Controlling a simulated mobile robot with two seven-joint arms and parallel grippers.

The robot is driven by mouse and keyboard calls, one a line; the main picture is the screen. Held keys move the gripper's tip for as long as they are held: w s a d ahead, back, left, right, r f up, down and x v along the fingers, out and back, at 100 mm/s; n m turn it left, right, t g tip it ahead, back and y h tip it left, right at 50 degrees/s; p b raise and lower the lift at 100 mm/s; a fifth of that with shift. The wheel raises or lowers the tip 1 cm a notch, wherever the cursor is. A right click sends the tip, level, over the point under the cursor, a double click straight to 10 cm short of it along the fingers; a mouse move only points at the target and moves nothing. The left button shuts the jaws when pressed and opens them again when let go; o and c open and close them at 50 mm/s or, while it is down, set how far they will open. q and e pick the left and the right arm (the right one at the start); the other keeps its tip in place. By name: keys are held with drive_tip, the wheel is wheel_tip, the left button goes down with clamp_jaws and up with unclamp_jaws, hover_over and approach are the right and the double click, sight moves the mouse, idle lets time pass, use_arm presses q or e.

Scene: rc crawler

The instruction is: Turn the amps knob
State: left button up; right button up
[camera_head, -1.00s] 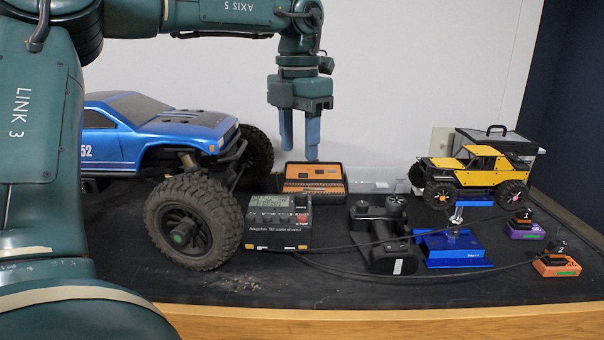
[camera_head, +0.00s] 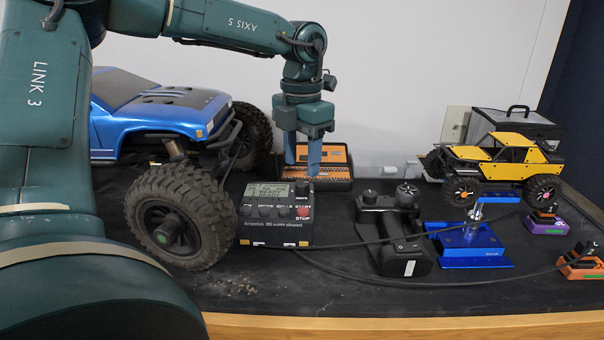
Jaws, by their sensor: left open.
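The knob labels are too small to read, so I cannot tell which one is amps. My left gripper (camera_head: 302,174) points down with its blue fingers apart and empty. Its fingertips are just above and behind the charger's right top edge, in front of the orange tool case. I cannot tell whether they touch the charger. My right gripper is out of view.
A blue truck (camera_head: 165,112) with large tyres stands left. The orange tool case (camera_head: 338,158) is behind the charger. A black transmitter (camera_head: 400,240), a blue stand (camera_head: 470,246), a yellow crawler (camera_head: 500,163) and two batteries are to the right. Black cables run across the mat (camera_head: 330,285).

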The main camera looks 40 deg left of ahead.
sight(302, 182)
use_arm(q)
wheel_tip(302, 182, down, 4)
drive_tip(key=shift+f, duration=0.25)
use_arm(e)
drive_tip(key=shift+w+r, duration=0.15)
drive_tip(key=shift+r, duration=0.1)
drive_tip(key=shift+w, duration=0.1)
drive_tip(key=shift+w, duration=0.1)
